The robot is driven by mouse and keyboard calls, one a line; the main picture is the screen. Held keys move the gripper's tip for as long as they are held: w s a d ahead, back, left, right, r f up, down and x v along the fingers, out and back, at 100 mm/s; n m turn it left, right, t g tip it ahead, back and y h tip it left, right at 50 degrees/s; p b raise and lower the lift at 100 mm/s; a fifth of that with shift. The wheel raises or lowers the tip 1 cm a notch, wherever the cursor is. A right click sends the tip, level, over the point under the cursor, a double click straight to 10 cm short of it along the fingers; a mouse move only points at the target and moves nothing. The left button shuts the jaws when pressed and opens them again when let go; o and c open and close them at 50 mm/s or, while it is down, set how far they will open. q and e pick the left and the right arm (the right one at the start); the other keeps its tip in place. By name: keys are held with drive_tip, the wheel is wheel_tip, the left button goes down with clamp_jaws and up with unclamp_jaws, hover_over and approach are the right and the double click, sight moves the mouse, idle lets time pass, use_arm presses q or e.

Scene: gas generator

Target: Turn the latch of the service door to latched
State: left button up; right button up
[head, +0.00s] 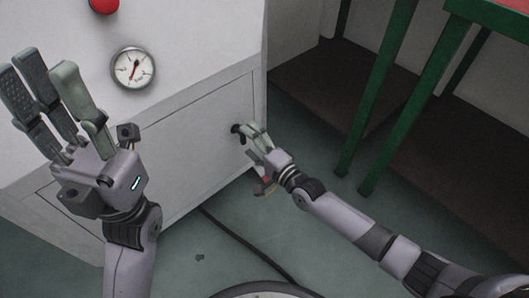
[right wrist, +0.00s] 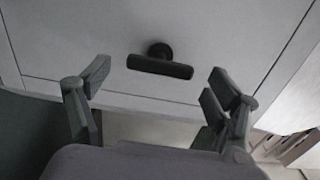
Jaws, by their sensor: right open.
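The service door (head: 205,150) is a light grey panel, closed, low on the front of the generator cabinet. Its latch (head: 238,131) is a small dark handle near the door's right edge. In the right wrist view the latch (right wrist: 160,66) is a dark bar on a round pivot, lying nearly crosswise in the picture. My right gripper (head: 252,142) is open at the latch. In its wrist view the right gripper (right wrist: 155,85) has its fingers on either side of the bar, with gaps to both ends. My left gripper (head: 45,75) is raised at the left, fingers spread and empty.
A pressure gauge (head: 133,67) and a red button (head: 104,5) are on the cabinet above the door. A green-legged table (head: 380,95) stands at the right. A black cable (head: 240,240) runs over the floor below the door.

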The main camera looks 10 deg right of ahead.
drive_tip(key=v, duration=0.8)
drive_tip(key=shift+s, duration=0.25)
drive_tip(key=shift+d+r, duration=0.1)
